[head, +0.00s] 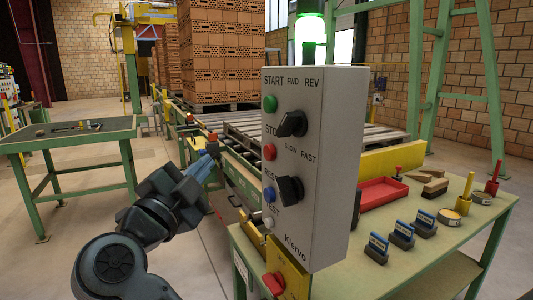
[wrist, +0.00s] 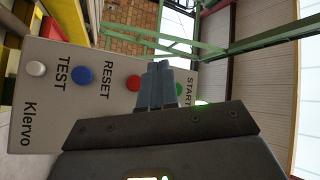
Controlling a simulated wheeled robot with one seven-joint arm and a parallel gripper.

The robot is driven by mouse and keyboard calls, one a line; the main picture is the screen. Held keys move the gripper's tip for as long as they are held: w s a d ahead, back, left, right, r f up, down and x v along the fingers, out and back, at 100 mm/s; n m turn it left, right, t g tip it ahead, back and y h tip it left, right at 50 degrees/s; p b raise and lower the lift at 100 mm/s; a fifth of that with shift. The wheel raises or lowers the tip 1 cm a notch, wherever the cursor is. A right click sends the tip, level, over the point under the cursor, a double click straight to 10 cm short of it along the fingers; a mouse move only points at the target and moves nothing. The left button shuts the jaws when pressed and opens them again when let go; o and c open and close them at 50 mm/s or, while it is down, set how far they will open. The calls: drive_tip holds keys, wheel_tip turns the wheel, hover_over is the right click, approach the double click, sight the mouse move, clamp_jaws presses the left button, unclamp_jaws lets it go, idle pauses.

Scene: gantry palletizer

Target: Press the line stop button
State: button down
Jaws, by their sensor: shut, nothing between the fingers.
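A grey control box (head: 312,170) stands upright at the bench's left end. The red stop button (head: 269,152) is on its left-facing side, below the green START button (head: 270,103) and above the blue RESET button (head: 269,194). My gripper (head: 208,158) is shut and empty, left of the box, apart from the red button in the head view. In the wrist view the red button (wrist: 133,82) shows just left of my fingertips (wrist: 160,66). The fingers cover the STOP label there. I cannot tell the remaining depth gap.
A white TEST button (head: 270,222) and two black selector knobs (head: 291,124) are also on the box. The green bench (head: 445,245) holds stamps and a red tray (head: 382,193). A roller conveyor (head: 240,165) runs behind. A green side table (head: 70,138) stands left.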

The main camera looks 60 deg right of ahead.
sight(269, 153)
drive_tip(key=s+d, duration=0.5)
drive_tip(key=d, duration=0.2)
drive_tip(key=shift+d+b, duration=0.15)
drive_tip(key=shift+b, duration=0.2)
drive_tip(key=shift+s+d+r+p, duration=0.1)
drive_tip(key=shift+d+p, duration=0.05)
drive_tip(key=shift+p, duration=0.2)
idle(1.8)
drive_tip(key=shift+s+d+p, duration=0.15)
drive_tip(key=shift+d+p, duration=0.05)
drive_tip(key=shift+p, duration=0.15)
drive_tip(key=shift+s+d+p, duration=0.25)
drive_tip(key=shift+d+p, duration=0.2)
drive_tip(key=shift+p, duration=0.05)
idle(0.7)
drive_tip(key=shift+a, duration=0.15)
drive_tip(key=shift+w+a+p, duration=0.4)
drive_tip(key=shift+w+a, duration=0.1)
drive_tip(key=shift+a, duration=0.15)
